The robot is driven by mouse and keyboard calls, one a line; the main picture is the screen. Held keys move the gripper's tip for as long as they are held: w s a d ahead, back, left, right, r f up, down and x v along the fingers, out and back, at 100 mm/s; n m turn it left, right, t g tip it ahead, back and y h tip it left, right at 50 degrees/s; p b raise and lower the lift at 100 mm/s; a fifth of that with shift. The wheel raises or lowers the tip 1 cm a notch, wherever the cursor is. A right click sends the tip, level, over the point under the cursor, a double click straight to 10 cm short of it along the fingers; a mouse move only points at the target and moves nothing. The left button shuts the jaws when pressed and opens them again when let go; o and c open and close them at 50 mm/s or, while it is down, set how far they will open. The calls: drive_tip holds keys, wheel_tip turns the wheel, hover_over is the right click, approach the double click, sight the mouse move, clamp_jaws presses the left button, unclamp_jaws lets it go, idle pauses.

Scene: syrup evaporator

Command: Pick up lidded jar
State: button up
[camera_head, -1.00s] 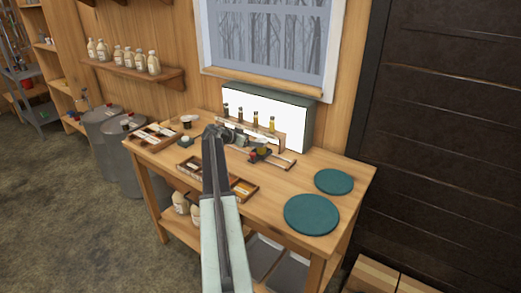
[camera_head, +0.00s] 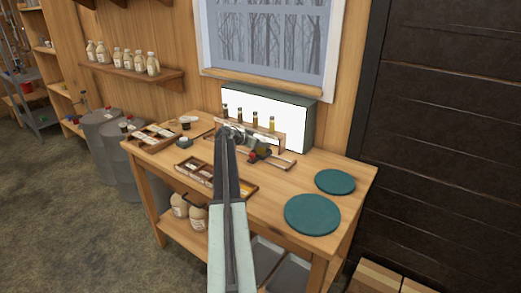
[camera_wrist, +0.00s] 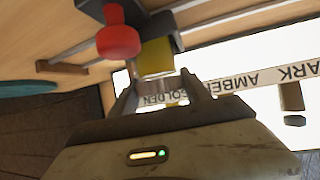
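My gripper (camera_head: 233,131) reaches over the bench toward the sample rack at the back; its tip is small and dark there. In the wrist view my gripper (camera_wrist: 160,93) is open, its two fingers apart, with a yellow block-like thing (camera_wrist: 155,57) just beyond and between the tips. I cannot tell if they touch it. A small jar with a dark lid (camera_head: 184,142) stands on the bench left of my gripper. Another small pale container with a dark top (camera_head: 185,122) stands behind it. I cannot tell which is the lidded jar meant.
A rack with several small bottles (camera_head: 255,122) stands before a white lit panel (camera_head: 290,127). A red knob (camera_wrist: 118,42) on a rail device is close to my fingers. Open trays (camera_head: 193,170) lie at the front. Two green round mats (camera_head: 312,214) lie at the right.

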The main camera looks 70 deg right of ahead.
clamp_jaws()
wheel_tip(320, 180, up, 10)
drive_tip(key=p, duration=1)
